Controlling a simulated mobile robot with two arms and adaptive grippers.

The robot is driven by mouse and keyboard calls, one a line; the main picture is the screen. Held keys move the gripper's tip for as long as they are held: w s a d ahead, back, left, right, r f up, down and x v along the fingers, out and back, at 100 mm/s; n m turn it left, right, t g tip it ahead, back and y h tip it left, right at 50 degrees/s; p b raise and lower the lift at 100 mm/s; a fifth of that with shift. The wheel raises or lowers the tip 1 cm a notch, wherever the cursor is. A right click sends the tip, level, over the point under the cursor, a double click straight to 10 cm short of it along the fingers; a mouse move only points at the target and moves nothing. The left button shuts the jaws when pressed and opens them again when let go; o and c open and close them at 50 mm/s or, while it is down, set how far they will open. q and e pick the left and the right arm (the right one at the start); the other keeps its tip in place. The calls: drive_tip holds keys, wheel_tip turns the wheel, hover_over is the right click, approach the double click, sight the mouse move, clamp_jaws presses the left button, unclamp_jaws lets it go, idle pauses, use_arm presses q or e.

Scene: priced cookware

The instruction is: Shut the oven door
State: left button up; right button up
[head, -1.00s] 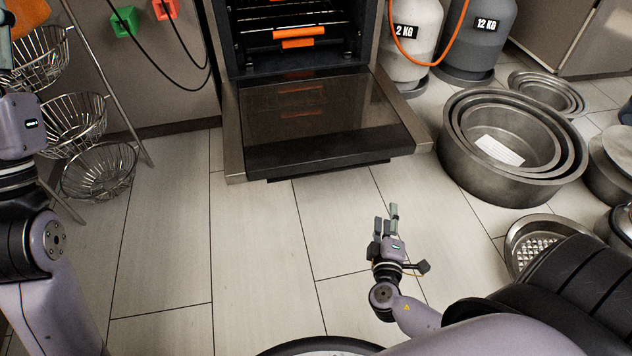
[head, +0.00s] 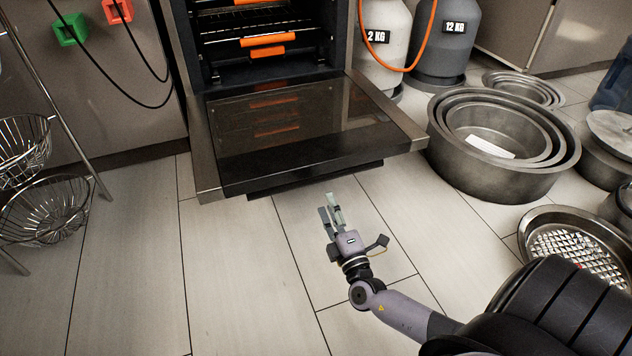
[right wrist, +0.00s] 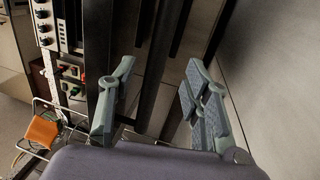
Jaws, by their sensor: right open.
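The oven door (head: 290,125) is folded down, wide open, with its dark glass facing up and a steel frame around it. The oven (head: 265,45) behind it shows wire racks with orange-handled parts inside. My right gripper (head: 330,210) is open and empty, above the floor just in front of the door's front edge, apart from it in the head view. In the right wrist view my open fingers (right wrist: 155,105) show with dark bars beyond them; I cannot tell which part of the oven these are. My left gripper is not in view.
Nested round steel pans (head: 500,140) stand on the floor right of the door. A perforated pan (head: 575,245) lies nearer. Gas cylinders (head: 445,45) stand behind. A wire basket stand (head: 45,210) is at the left. The tiled floor before the door is clear.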

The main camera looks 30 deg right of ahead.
drive_tip(key=b+x, duration=0.2)
drive_tip(key=x, duration=0.8)
drive_tip(key=shift+b, duration=0.4)
clamp_jaws()
